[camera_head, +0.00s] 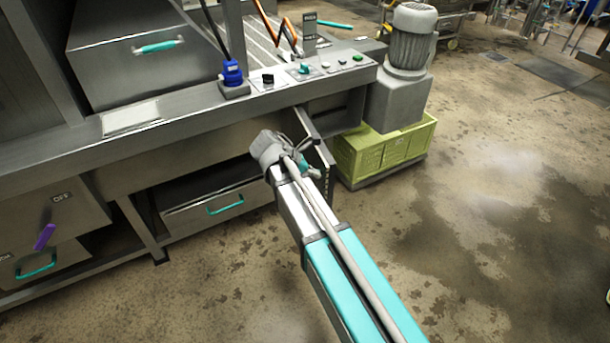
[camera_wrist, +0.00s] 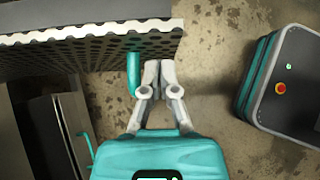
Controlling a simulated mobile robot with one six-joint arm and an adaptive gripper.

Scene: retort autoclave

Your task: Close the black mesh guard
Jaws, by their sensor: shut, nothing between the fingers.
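The black mesh guard (camera_wrist: 90,52) is a dark perforated panel with a pale wavy edge, filling the upper left of the wrist view. In the head view the guard (camera_head: 317,150) shows nearly edge-on, swung out from the machine's front. Its teal handle (camera_wrist: 133,74) stands out from the panel. My gripper (camera_wrist: 159,66) is shut and empty, with its fingertips just right of the handle; I cannot tell whether they touch it.
A steel drawer (camera_head: 215,205) with a teal handle sits under the counter. A green crate (camera_head: 385,150) bearing a grey motor (camera_head: 408,45) stands right of the guard. A control panel (camera_head: 310,70) with knobs and buttons lies above. Wet floor at the right is clear.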

